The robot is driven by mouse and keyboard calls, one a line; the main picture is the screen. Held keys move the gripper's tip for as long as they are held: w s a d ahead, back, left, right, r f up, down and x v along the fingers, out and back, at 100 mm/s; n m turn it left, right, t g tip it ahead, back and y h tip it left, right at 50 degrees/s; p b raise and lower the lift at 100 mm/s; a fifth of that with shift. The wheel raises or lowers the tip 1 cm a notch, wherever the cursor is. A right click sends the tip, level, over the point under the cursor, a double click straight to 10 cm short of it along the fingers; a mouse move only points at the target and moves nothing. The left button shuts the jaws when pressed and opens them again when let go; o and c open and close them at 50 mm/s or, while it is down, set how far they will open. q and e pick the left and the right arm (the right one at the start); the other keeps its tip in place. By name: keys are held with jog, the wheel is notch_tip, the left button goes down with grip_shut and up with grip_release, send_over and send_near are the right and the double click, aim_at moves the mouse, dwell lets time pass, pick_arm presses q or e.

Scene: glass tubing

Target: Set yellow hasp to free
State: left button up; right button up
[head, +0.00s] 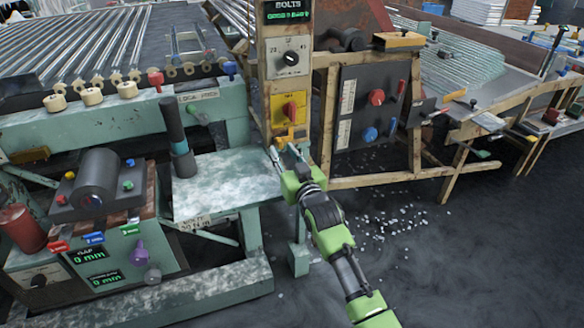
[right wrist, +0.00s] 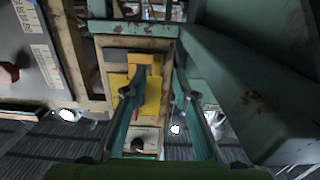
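The yellow hasp (head: 284,141) appears as a small yellow-orange piece low on the post, below a yellow panel (head: 289,106) with a red handle. In the right wrist view a yellow-orange hasp piece (right wrist: 145,60) sits at the edge of the yellow panel (right wrist: 152,98), between my finger lines. My right gripper (head: 284,158) is just below and in front of the hasp. Its two fingers (right wrist: 157,95) are spread apart with nothing between their tips; contact with the hasp cannot be told. Whether the hasp is set or free is unclear. My left gripper is not in view.
Above the panel is a dial (head: 290,57) and a green display (head: 287,12). A dark panel with red and blue knobs (head: 376,97) stands to the right. A pale bench (head: 225,187) lies left. Shards (head: 400,220) litter the floor.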

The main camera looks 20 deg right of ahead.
jog(key=s, duration=0.8)
jog(key=shift+s, duration=0.2)
jog(key=shift+d, duration=0.1)
